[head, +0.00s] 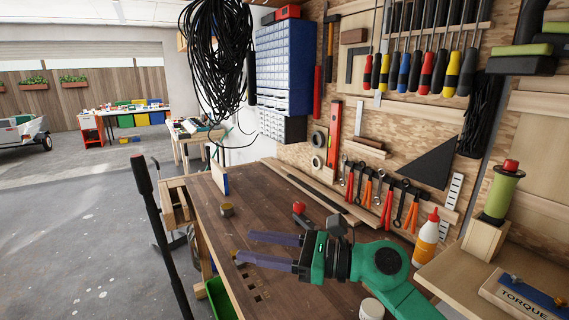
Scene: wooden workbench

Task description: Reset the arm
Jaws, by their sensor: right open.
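My right arm (390,275), green and black, comes in from the lower right over the workbench (300,220). My right gripper (257,247) points left, with its two purple-grey fingers spread apart and nothing between them. It hangs over the dark wooden top near the bench's front left edge. I cannot tell its exact height above the top. My left gripper is not in view.
A glue bottle (427,239) and a white jar (372,309) are close to my right arm. A red-headed tool (299,208) lies behind the gripper. Pliers and screwdrivers hang on the pegboard (300,155).

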